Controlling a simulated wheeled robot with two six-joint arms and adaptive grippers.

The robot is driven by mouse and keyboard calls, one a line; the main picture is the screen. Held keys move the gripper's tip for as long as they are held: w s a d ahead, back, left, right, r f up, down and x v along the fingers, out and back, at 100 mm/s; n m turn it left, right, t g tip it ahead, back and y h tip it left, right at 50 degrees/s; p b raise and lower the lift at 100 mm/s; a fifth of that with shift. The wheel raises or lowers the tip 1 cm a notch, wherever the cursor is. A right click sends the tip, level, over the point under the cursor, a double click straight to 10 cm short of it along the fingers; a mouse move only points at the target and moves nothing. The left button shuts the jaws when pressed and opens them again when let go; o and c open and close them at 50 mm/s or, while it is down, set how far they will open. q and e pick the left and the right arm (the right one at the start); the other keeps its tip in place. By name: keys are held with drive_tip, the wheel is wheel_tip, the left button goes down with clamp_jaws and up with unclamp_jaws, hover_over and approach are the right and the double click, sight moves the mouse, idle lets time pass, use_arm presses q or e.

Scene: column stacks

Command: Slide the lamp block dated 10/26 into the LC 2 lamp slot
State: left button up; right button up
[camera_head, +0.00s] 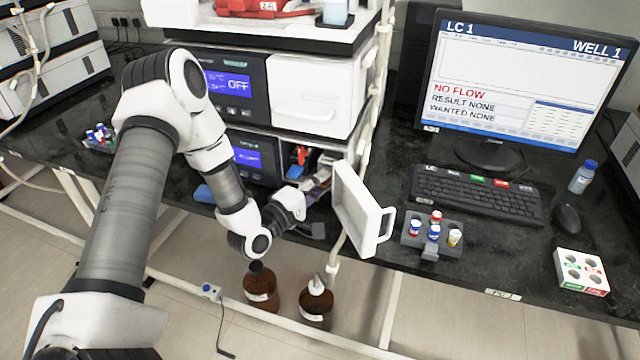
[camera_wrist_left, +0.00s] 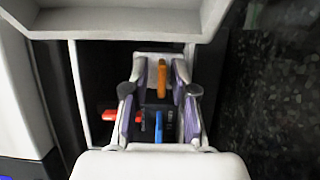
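My left gripper (camera_head: 318,184) reaches into the open front bay (camera_head: 296,152) of the lower instrument, beside its swung-open white door (camera_head: 359,210). In the left wrist view, the two purple-padded fingers (camera_wrist_left: 160,112) stand apart, with a blue tab (camera_wrist_left: 159,126) and dark, lettered surface between them. An orange tab (camera_wrist_left: 161,78) shows farther along, and a red tab (camera_wrist_left: 108,115) lies left of the fingers. No date or slot label is readable, so I cannot tell which part is the lamp block. My right gripper is not in view.
A dark rack of capped vials (camera_head: 432,236) stands right of the door, before the keyboard (camera_head: 478,194). A monitor (camera_head: 520,85) reads "NO FLOW". A white holed box (camera_head: 581,271) sits at the right. Brown bottles (camera_head: 262,290) stand below the bench edge.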

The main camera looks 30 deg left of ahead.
use_arm(q)
drive_tip(key=s+a, duration=0.1)
drive_tip(key=s, duration=1.1)
drive_tip(key=shift+a, duration=0.35)
drive_tip(key=shift+f, duration=0.1)
